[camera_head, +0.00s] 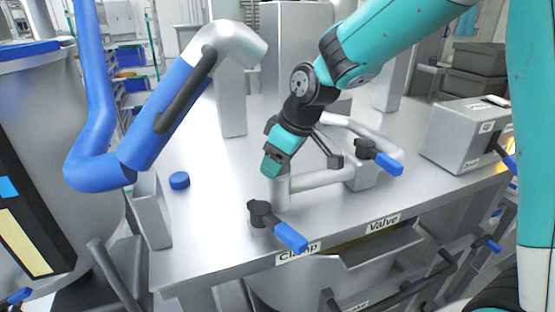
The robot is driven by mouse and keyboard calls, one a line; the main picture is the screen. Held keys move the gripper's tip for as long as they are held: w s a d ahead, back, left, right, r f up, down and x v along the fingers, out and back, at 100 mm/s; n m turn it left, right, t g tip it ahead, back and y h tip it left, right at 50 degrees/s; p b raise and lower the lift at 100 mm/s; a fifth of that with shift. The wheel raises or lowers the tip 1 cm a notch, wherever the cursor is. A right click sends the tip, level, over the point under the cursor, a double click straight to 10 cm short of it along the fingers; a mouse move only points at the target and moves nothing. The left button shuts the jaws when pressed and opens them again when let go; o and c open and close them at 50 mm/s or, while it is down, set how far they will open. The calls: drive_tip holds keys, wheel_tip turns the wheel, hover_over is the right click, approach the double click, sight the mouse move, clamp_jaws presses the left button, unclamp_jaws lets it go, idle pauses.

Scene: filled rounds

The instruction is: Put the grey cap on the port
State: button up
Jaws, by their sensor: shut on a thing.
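My gripper (303,164) points down over the steel table, above the front end of a pale pipe (318,181). One teal and black finger is on the left and one black finger on the right. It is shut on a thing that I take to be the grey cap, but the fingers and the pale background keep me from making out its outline. A short upright pipe stub (282,192) stands just below the fingertips and looks like the port. I cannot tell whether the held thing touches it.
A black clamp with a blue handle (290,236) is close in front of the stub. A blue-handled valve (388,164) is to the right. A blue disc (179,180) lies at left. A blue pipe (92,130) rises there. A grey box (465,137) stands at right.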

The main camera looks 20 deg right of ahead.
drive_tip(key=shift+s+f, duration=0.2)
drive_tip(key=shift+f, duration=0.3)
drive_tip(key=shift+c, duration=0.5)
drive_tip(key=o, duration=1.4)
drive_tip(key=shift+w, duration=0.1)
drive_tip(key=shift+r, duration=0.15)
